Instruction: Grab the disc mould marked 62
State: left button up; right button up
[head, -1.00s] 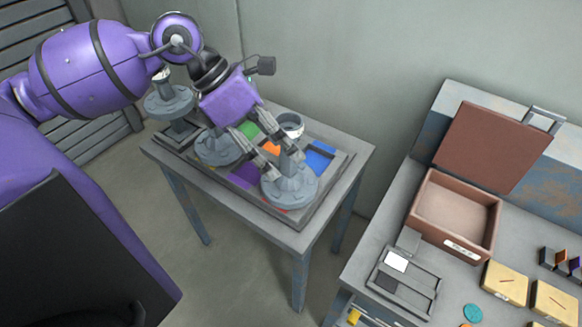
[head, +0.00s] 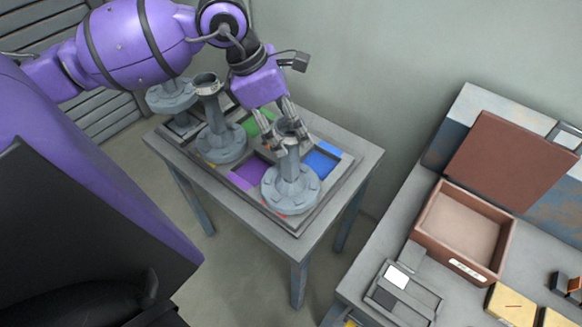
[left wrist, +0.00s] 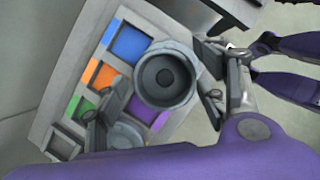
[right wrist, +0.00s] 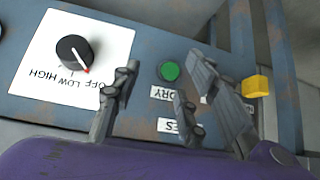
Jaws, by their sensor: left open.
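My left gripper (head: 284,138) is open at the top of the front mould's post. In the left wrist view its fingers (left wrist: 162,68) are on either side of that mould's round top (left wrist: 165,78); contact is unclear. My right gripper (right wrist: 166,72) is open and empty before a control panel.
The tray has coloured squares and sits on a small grey table (head: 350,157). A bench at the right carries an open brown box (head: 462,232) and a grey fixture (head: 403,295). The panel has a dial (right wrist: 74,50) and a green button (right wrist: 170,71).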

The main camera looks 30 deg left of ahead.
pick_arm(q)
jog(key=shift+d+f, duration=0.25)
jog(key=shift+f, duration=0.25)
grip_shut()
